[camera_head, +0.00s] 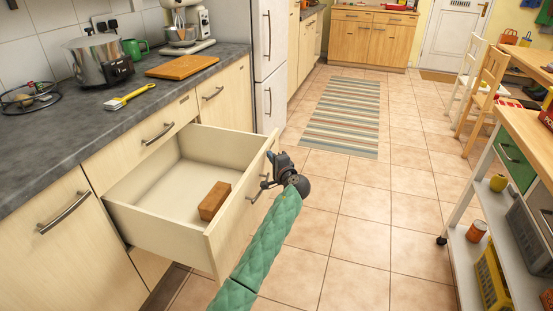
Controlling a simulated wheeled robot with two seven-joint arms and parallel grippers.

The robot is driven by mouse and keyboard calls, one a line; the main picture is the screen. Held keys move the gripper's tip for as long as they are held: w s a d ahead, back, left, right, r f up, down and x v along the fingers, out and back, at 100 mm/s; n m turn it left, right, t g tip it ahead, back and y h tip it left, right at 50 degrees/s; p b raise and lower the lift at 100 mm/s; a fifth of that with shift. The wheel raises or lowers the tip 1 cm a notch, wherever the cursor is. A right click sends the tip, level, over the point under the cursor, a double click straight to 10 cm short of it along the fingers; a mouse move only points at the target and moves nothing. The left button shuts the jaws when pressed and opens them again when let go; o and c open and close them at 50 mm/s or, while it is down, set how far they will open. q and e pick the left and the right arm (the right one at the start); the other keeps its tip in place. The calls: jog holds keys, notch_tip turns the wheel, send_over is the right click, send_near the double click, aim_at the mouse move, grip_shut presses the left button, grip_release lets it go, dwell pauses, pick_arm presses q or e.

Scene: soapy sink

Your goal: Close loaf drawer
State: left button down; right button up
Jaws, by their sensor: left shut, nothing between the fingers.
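The drawer (155,225) stands pulled out from the counter cabinet on the left, its inside open to view. A brown loaf-like block (214,201) lies on the drawer floor near the front panel. My left gripper (268,182) is shut and empty at the outer side of the drawer front, close to its handle (256,190). I cannot tell whether it touches the panel or handle. My green-sleeved left arm reaches up to it from the bottom of the picture. My right gripper is not in view.
The dark countertop (60,135) above holds a steel pot (98,62), a yellow brush (130,97) and a wooden board (182,67). A shelved trolley (490,245) stands at the right. The tiled floor between is clear, with a striped rug (340,115) further back.

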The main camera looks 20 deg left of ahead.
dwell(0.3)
pick_arm(q)
jog(key=w+a, duration=0.1)
jog(key=a, duration=3.8)
jog(key=shift+w+a+r, duration=0.15)
jog(key=shift+a+r, duration=0.05)
jog(key=shift+a, duration=0.2)
